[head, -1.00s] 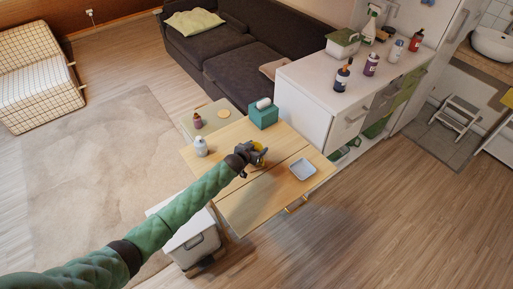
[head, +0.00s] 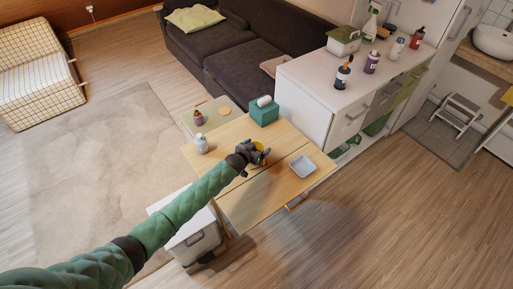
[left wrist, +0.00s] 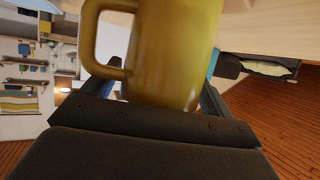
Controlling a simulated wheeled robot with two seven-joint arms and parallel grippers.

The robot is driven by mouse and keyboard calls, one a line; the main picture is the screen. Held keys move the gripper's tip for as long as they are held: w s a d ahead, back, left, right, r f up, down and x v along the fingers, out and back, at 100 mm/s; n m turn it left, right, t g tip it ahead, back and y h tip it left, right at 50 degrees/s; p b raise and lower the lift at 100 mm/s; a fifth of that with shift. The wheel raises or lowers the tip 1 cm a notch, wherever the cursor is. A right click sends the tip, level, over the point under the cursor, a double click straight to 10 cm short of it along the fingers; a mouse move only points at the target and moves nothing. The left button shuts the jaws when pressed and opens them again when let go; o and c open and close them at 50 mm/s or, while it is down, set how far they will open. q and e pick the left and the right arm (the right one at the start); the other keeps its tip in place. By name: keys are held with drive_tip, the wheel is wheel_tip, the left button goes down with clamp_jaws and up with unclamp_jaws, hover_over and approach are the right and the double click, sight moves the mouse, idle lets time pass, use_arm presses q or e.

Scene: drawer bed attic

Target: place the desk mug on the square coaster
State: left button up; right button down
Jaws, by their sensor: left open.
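The yellow desk mug (head: 259,146) is at the wooden table, partly hidden by my left gripper (head: 262,154). In the left wrist view the mug (left wrist: 175,50) fills the space between the two spread fingers, with its handle to the left. The left gripper is open around the mug. I cannot tell whether the mug touches the tabletop. No square coaster can be made out for certain; the gripper and mug hide part of the table. A pale square dish with a raised rim (head: 303,166) lies to the right. My right gripper is not in view.
The wooden table (head: 248,203) also bears a teal tissue box (head: 263,113) at the back and a pale bottle (head: 202,144) at the left. A white cabinet (head: 304,108) stands behind right. The table's front part is clear.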

use_arm(q)
drive_tip(key=shift+r, duration=0.1)
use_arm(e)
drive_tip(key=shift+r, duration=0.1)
use_arm(q)
drive_tip(key=shift+s+a, duration=0.1)
drive_tip(key=shift+s, duration=0.05)
drive_tip(key=shift+b+v, duration=0.35)
drive_tip(key=shift+v, duration=0.65)
drive_tip(key=b+v, duration=0.2)
drive_tip(key=v, duration=0.7)
drive_tip(key=shift+s+a+r+b, duration=0.15)
drive_tip(key=shift+s+r+b, duration=0.05)
drive_tip(key=shift+s+b, duration=0.1)
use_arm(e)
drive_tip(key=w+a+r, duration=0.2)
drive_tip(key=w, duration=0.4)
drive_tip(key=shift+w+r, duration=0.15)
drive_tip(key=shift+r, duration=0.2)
